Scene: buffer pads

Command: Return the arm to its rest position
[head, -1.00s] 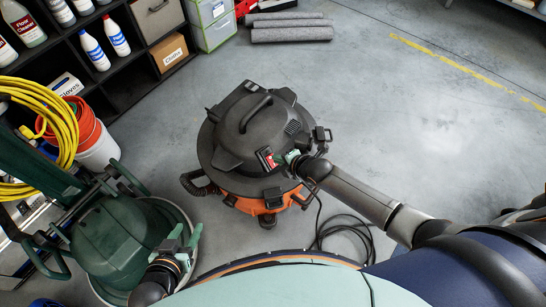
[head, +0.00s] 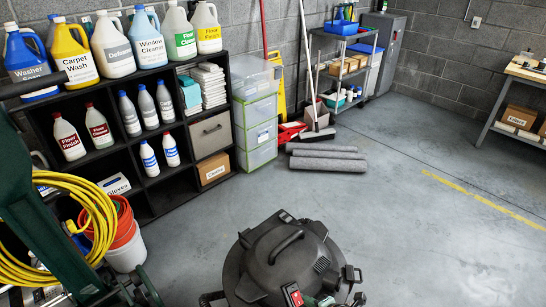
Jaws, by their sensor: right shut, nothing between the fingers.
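My right gripper (head: 322,301) just shows at the bottom edge. Its pale green fingertips are shut and empty, close beside the red switch (head: 294,295) on the black-topped shop vacuum (head: 283,255). Whether the fingertips touch the vacuum cannot be told. The rest of my right arm lies below the picture. My left gripper is out of view.
A black shelf (head: 105,165) with bottles and boxes stands at the left. Rolled grey mats (head: 328,160) lie behind the vacuum. The floor at right is clear.

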